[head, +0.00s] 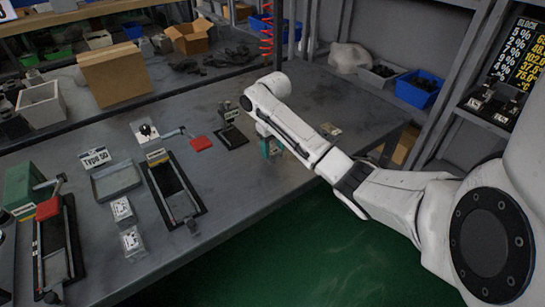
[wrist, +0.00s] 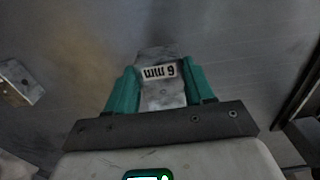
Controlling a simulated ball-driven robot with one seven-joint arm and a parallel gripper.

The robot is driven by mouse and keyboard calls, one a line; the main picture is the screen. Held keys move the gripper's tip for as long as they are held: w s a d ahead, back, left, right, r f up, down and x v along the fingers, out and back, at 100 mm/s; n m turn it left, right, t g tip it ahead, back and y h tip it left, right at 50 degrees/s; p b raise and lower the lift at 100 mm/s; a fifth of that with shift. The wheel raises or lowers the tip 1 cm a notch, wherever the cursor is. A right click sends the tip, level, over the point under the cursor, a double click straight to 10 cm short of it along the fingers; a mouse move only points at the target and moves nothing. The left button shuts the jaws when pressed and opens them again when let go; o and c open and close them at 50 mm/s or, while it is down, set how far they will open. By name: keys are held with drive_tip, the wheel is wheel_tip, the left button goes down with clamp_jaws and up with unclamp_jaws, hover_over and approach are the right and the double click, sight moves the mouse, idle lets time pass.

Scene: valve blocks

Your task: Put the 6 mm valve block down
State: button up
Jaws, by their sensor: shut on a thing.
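The 6 mm valve block (wrist: 161,90) is a grey metal block with a white "6 mm" label, which reads upside down in the wrist view. My gripper (wrist: 163,88) has its two teal fingers closed on the block's sides. In the head view my gripper (head: 271,148) points down over the workbench (head: 265,185), right of the small black fixture. The block is mostly hidden by my gripper and arm there. I cannot tell whether its underside touches the bench.
A small metal block (head: 331,130) lies on the bench to the right; another shows at the wrist view's left (wrist: 18,82). The small black fixture (head: 231,137) stands to the left. A long black fixture (head: 174,188), a grey tray (head: 116,180) and two labelled blocks lie farther left.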

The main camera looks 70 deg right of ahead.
sight(273, 150)
drive_tip(key=shift+w+f, duration=0.2)
drive_tip(key=shift+f, duration=1.5)
drive_tip(key=shift+f, duration=0.1)
drive_tip(key=o, duration=1.4)
drive_tip(key=shift+c, duration=0.2)
wheel_tip(273, 150, up, 11)
drive_tip(key=shift+f+p, duration=0.1)
drive_tip(key=shift+p, duration=0.7)
drive_tip(key=shift+r+p, duration=0.55)
drive_tip(key=shift+r, duration=0.15)
